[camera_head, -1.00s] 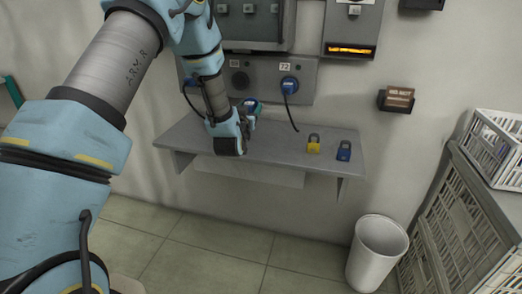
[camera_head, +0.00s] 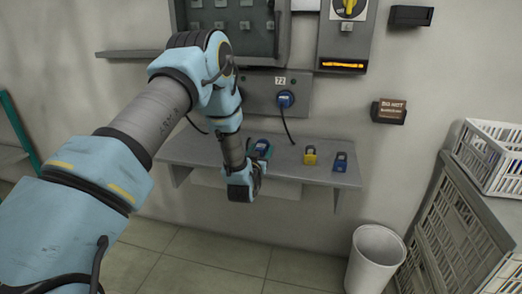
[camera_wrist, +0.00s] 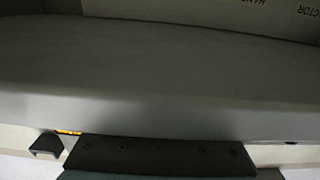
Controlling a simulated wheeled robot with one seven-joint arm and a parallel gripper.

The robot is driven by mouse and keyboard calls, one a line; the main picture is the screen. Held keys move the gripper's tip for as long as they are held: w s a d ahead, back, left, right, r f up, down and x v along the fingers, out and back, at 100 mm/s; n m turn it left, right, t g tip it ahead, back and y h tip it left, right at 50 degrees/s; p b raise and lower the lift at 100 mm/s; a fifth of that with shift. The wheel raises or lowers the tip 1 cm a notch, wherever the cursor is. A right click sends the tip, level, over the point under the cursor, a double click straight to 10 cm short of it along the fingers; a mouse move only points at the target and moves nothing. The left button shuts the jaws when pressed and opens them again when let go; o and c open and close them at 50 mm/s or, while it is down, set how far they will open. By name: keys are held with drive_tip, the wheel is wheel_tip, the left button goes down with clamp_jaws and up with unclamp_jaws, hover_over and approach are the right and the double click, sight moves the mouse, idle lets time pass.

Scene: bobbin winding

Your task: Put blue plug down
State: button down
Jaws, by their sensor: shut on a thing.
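A blue plug (camera_head: 262,147) shows at the tips of my gripper (camera_head: 258,165), against the left-middle part of the grey wall shelf (camera_head: 200,150) in the head view. My gripper is shut on it and reaches in from the shelf's front side. I cannot tell whether the plug touches the shelf top. The wrist view shows a broad grey surface with a front edge, probably the shelf (camera_wrist: 160,95), close to the camera; the plug is not visible there.
Another blue plug (camera_head: 286,98) with a black cable sits in the panel marked 72. A yellow padlock (camera_head: 310,157) and a blue padlock (camera_head: 340,163) stand on the shelf's right part. A white bin (camera_head: 375,258) and crates (camera_head: 452,225) are at the right. Shelf space lies between plug and padlocks.

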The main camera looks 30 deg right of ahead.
drive_tip(key=shift+f, duration=0.2)
drive_tip(key=shift+c, duration=0.3)
unclamp_jaws()
drive_tip(key=shift+r, duration=0.25)
drive_tip(key=b+v, duration=0.1)
drive_tip(key=v, duration=1.1)
drive_tip(key=shift+b, duration=0.4)
